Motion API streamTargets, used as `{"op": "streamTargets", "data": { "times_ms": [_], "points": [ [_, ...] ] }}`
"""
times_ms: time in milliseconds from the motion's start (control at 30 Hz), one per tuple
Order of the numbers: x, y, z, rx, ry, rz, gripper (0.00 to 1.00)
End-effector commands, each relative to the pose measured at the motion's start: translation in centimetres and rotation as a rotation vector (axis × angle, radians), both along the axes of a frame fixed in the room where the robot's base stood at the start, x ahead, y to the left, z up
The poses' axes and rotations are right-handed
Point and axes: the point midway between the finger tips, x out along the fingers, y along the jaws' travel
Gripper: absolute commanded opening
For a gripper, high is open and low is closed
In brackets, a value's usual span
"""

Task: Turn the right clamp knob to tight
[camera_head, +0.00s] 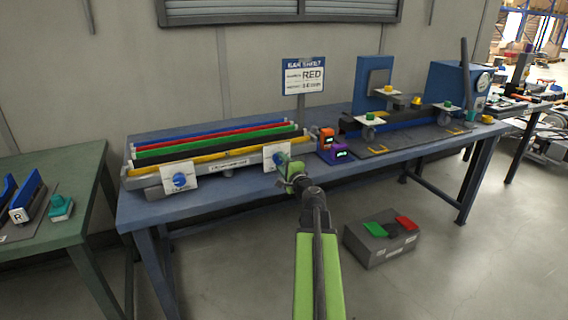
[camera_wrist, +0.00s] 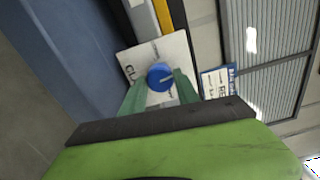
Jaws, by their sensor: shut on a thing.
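The right clamp knob is a blue round knob (camera_wrist: 160,77) with a pale pointer line, on a white plate (camera_wrist: 176,50) in the wrist view. In the head view its white plate (camera_head: 270,155) stands at the right front of the bar fixture. My gripper (camera_wrist: 160,88) has its green fingers on either side of the knob, shut on it. In the head view my gripper (camera_head: 283,163) reaches the plate from the front. The left clamp knob (camera_head: 179,180) is blue on a white plate. Print on the right plate is too small to read fully.
Coloured bars (camera_head: 215,142) lie behind the plates on the blue table (camera_head: 240,192). Orange and purple devices (camera_head: 334,148) stand close right of my gripper. A grey box (camera_head: 381,244) with green and red pieces is on the floor.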

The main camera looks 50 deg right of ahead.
Motion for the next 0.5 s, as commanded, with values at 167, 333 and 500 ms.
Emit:
{"op": "streamTargets", "data": {
  "times_ms": [167, 333, 500],
  "points": [
    [-0.26, -0.27, -0.06, 0.152, -0.061, -0.009, 0.0],
    [-0.25, -0.27, -0.04, 0.302, -0.123, -0.008, 0.0],
    [-0.25, -0.26, -0.03, 0.452, -0.184, -0.008, 0.0]
  ]
}}
